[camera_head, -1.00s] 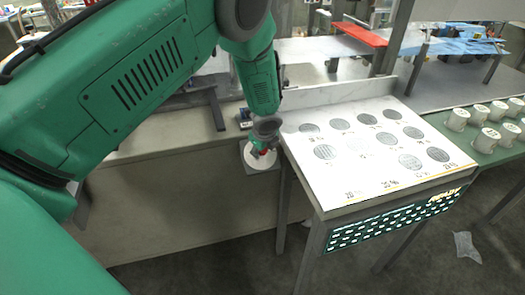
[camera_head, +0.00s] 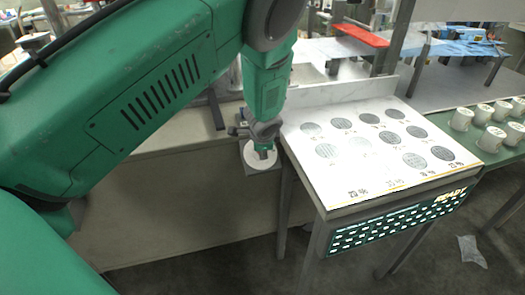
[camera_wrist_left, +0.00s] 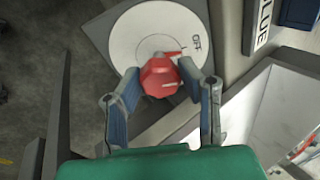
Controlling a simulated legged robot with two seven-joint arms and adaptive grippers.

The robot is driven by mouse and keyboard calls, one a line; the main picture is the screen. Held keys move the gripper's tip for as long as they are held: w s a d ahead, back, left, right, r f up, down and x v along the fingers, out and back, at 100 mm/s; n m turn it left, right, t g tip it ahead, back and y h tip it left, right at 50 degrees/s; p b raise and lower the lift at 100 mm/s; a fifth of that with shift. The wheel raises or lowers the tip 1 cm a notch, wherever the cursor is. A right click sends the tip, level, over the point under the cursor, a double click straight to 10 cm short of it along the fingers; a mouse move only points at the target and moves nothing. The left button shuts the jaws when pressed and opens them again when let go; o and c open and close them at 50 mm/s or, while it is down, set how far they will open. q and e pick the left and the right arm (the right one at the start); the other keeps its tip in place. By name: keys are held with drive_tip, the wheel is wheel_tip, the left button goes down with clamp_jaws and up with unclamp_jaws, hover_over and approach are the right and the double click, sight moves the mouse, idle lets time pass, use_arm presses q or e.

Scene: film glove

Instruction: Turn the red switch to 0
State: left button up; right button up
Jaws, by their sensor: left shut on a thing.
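The red switch (camera_wrist_left: 160,77) is a faceted knob on a round white dial (camera_wrist_left: 141,28) in the left wrist view. A red pointer sticks out from it to the right, and dark lettering that looks like OFF is printed on the dial's right side. My left gripper (camera_wrist_left: 159,69) has its two fingers on either side of the switch and is shut on it. In the head view my left gripper (camera_head: 263,146) points down onto the dial (camera_head: 262,160), and the switch is hidden there. My right gripper is not in view.
A white sloped panel (camera_head: 349,193) with grey round spots stands right of the dial, over a lit READY display (camera_head: 400,217). Several white cylinders (camera_head: 486,136) sit on a green table at the right. A label reading BLUE (camera_wrist_left: 262,20) is near the dial.

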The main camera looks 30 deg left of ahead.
use_arm(q)
drive_tip(key=shift+d+n, duration=0.1)
drive_tip(key=shift+n, duration=0.6)
drive_tip(key=shift+w, duration=0.1)
drive_tip(key=o, duration=1.1)
drive_tip(key=shift+r, duration=0.25)
drive_tip(key=v, duration=1.1)
drive_tip(key=shift+s+d+r, duration=0.1)
drive_tip(key=shift+s+d, duration=0.1)
drive_tip(key=shift+d, duration=0.05)
